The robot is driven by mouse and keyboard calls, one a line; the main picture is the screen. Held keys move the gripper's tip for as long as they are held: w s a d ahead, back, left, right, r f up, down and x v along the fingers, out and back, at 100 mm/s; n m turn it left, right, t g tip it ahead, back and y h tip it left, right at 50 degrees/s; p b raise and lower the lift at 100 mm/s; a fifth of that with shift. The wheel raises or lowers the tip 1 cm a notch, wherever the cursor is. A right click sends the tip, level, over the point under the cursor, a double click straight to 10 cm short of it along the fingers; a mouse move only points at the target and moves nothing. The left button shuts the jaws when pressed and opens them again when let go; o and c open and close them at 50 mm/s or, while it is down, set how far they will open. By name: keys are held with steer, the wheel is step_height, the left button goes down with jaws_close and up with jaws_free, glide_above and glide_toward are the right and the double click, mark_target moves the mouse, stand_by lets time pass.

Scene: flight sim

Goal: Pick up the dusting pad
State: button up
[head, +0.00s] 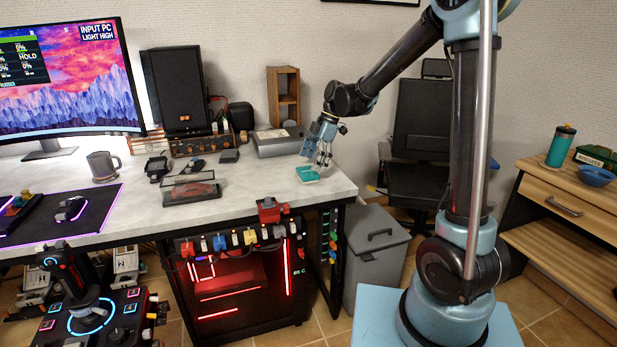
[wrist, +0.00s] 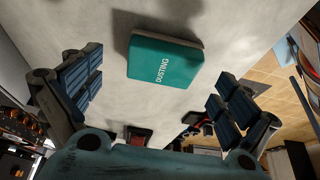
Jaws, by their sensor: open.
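The dusting pad (head: 307,174) is a small teal block with a pale underside, lying flat near the right end of the desk. In the wrist view the pad (wrist: 163,62) shows white lettering that reads DUSTING. My gripper (head: 323,160) is just above and slightly right of the pad in the head view. In the wrist view my gripper (wrist: 160,98) has its two blue-padded fingers spread wide, with the pad between and beyond them. The fingers do not touch the pad, and nothing is held.
The desk (head: 250,178) is bare around the pad, with its right edge close by. A clear display case (head: 191,190) stands to the left. A grey box (head: 277,141) and a wooden holder (head: 284,96) stand behind. A grey bin (head: 377,260) is below the edge.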

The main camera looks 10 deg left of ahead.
mark_target(308, 170)
steer(key=shift+x, duration=1.55)
steer(key=shift+d, duration=0.1)
steer(key=shift+s, duration=0.1)
steer(key=c, duration=1.1)
steer(key=shift+c, duration=0.2)
step_height(308, 170, up, 10)
